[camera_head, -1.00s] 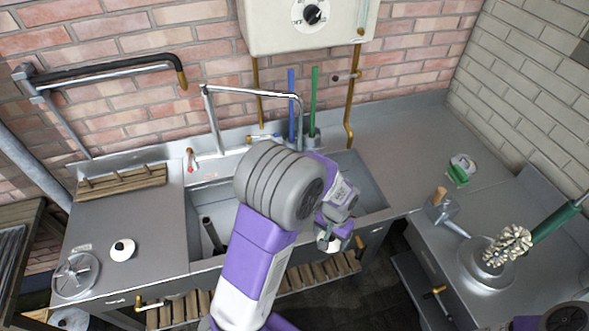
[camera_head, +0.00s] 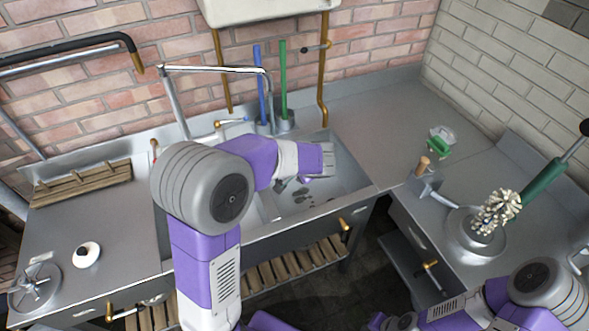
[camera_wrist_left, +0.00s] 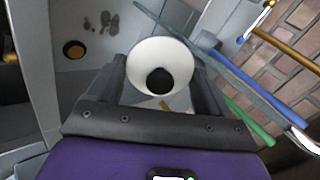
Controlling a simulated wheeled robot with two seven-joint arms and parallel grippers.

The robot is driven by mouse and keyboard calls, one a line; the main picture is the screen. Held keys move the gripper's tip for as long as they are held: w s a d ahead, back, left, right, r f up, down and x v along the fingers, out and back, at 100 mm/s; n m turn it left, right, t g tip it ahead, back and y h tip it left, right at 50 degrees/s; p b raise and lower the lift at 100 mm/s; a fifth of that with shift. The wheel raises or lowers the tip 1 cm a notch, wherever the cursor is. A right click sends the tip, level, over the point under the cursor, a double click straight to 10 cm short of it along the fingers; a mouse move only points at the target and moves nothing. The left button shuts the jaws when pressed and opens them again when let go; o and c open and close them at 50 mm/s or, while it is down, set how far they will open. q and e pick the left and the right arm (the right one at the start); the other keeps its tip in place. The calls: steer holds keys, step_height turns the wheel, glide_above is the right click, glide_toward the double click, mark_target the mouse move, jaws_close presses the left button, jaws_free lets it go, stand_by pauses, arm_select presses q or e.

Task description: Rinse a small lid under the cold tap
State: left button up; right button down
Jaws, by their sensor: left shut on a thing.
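In the left wrist view, a round white lid (camera_wrist_left: 160,75) with a black knob sits between the two fingers of my left gripper (camera_wrist_left: 163,90), which is shut on it. In the head view this gripper (camera_head: 312,170) is over the right part of the sink (camera_head: 345,185); the lid is not clearly visible there. The long swivel tap spout (camera_head: 215,69) stands at the back of the sink, left of the gripper. A brass tap handle (camera_head: 230,122) is near its base. Of my right arm, links show at the lower right; its fingers cannot be made out.
Another white lid with a black knob (camera_head: 86,254) lies on the left drainboard. A blue stick (camera_head: 262,85) and a green stick (camera_head: 283,80) stand behind the sink. A brush with a green handle (camera_head: 540,182) is at the right.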

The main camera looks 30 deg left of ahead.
arm_select(q)
steer(key=w+a+f+p, duration=0.3)
steer(key=w+a+f, duration=0.1)
steer(key=w+a, duration=0.4)
steer(key=shift+w+a+p, duration=0.35)
steer(key=shift+a, duration=0.75)
stand_by(4.3)
steer(key=shift+s+d+r+b, duration=0.5)
steer(key=shift+s+d+r, duration=0.35)
steer(key=shift+s+d, duration=0.35)
steer(key=shift+s+d+r+b, duration=0.5)
steer(key=shift+s+d+r, duration=0.4)
steer(key=shift+d, duration=0.45)
steer(key=shift+s+d+r+b, duration=0.5)
steer(key=shift+s+d+r, duration=0.25)
steer(key=shift+s+d, duration=0.45)
steer(key=shift+w, duration=0.1)
